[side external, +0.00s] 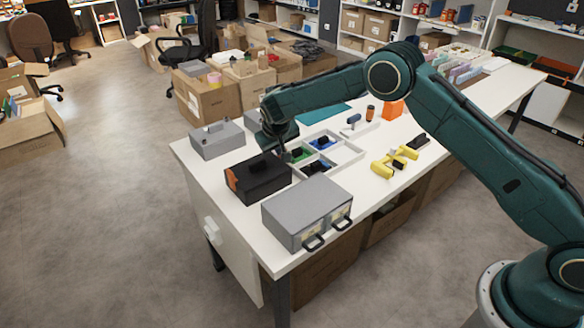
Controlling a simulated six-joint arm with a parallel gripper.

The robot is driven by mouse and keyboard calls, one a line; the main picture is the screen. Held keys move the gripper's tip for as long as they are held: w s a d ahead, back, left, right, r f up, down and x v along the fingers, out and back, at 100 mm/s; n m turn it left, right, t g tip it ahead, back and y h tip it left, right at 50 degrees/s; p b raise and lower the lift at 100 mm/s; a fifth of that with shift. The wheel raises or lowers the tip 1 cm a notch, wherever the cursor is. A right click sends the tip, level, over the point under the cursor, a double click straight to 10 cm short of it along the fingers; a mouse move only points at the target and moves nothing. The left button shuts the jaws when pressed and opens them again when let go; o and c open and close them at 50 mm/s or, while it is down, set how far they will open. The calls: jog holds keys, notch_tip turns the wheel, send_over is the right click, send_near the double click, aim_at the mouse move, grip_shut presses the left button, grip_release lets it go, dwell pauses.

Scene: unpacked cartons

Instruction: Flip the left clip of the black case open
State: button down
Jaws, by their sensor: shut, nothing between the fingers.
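The black case (262,180) sits near the left end of the white table, with an orange part on its left side. Its clips are too small to tell apart or to see whether they are open. My gripper (286,155) points down just behind the black case's back right corner, beside the white sorting tray. It is shut and holds nothing. Whether its tips touch the case or the tray cannot be told from this view.
A grey case (308,202) with two black latches stands in front, and another grey case (216,140) behind left. The sorting tray (340,158) holds small dark items. A yellow tool (392,163) and orange block (393,108) lie to the right.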

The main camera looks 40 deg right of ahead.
jog(key=d+y, duration=0.2)
jog(key=y, duration=0.1)
jog(key=shift+d+r+m, duration=0.15)
jog(key=shift+d+m, duration=0.1)
jog(key=shift+m, duration=0.15)
jog(key=d+y, duration=0.1)
jog(key=y, duration=0.1)
jog(key=shift+d+f+m+y, duration=0.25)
jog(key=shift+d+m+y, duration=0.05)
jog(key=shift+d, duration=0.1)
jog(key=shift+a, duration=0.3)
jog(key=shift+a+f, duration=0.3)
jog(key=shift+a, duration=0.3)
jog(key=shift+r, duration=0.1)
jog(key=d+v, duration=0.1)
jog(key=v, duration=0.8)
jog(key=shift+s+d+r, duration=0.2)
jog(key=shift+d, duration=0.15)
